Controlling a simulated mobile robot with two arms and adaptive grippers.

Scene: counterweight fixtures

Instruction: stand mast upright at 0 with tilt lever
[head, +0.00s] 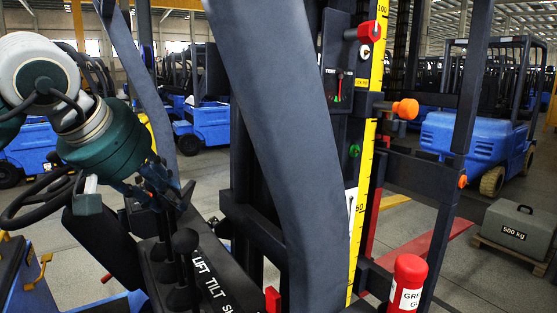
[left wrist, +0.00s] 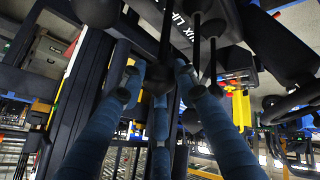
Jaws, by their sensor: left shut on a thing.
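My left gripper (head: 165,192) is shut on a black lever in the row on the lever console (head: 190,265). Its blue fingers also show in the left wrist view (left wrist: 157,88), closed around the lever. Labels LIFT and TILT show on the console; I cannot tell which label belongs to the held lever. Another lever's round black knob (head: 185,240) stands nearer. The dark mast (head: 240,180) stands beyond, with a yellow numbered scale (head: 367,160) to its right. A small gauge (head: 338,88) has red and green marks; its reading is too small to tell. My right gripper is not in view.
A wide dark slanted post (head: 290,130) hides part of the mast. A red cylinder (head: 407,280) and an orange knob (head: 405,108) are at the right. A grey 500 kg weight (head: 518,228) sits on a pallet. Blue forklifts (head: 475,133) stand behind.

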